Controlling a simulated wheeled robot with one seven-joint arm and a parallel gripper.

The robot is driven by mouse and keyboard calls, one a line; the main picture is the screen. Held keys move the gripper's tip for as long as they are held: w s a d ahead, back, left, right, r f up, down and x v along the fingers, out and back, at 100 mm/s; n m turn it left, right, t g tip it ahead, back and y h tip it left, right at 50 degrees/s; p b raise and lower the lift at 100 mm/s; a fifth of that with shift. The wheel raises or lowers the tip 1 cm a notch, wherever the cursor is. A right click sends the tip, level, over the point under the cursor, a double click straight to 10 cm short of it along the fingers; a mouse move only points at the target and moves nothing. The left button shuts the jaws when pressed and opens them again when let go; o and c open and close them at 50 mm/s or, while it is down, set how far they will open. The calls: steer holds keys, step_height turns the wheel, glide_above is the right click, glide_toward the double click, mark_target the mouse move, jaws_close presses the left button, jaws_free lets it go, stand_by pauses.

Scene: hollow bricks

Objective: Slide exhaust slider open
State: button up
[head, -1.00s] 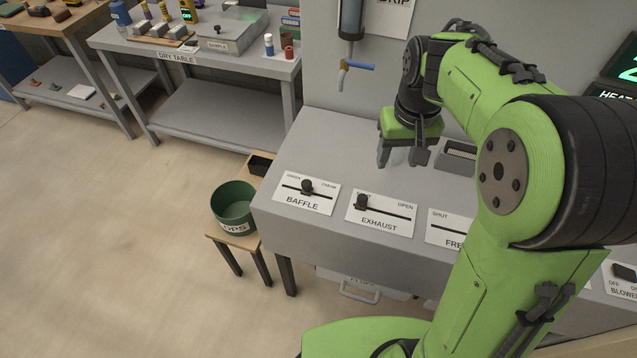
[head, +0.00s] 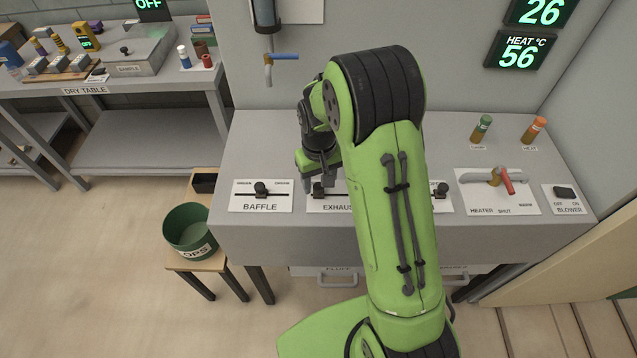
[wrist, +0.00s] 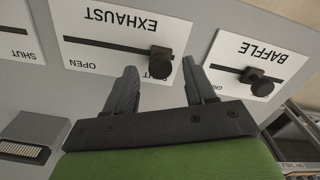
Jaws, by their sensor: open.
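The exhaust slider is a dark knob (head: 318,190) on a white plate (head: 327,204) on the grey console, partly hidden by my arm. In the wrist view the plate (wrist: 118,38) appears upside down. Its knob (wrist: 160,62) sits at the SHUT end of the dark slot, and the OPEN end lies to the left in that view. My gripper (wrist: 160,78) is open and empty, its two fingers pointing toward the knob, which shows between and just past the fingertips. I cannot tell whether they touch. In the head view my gripper (head: 316,178) is by the knob.
The baffle slider plate (head: 260,198) is left of the exhaust plate; its knob (wrist: 258,82) is close to my gripper's right finger in the wrist view. Another slider knob (head: 440,189) shows right of my arm. Heater controls (head: 495,178) and a blower switch (head: 564,192) are further right.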

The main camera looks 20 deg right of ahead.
steer(key=shift+f, duration=0.45)
jaws_close()
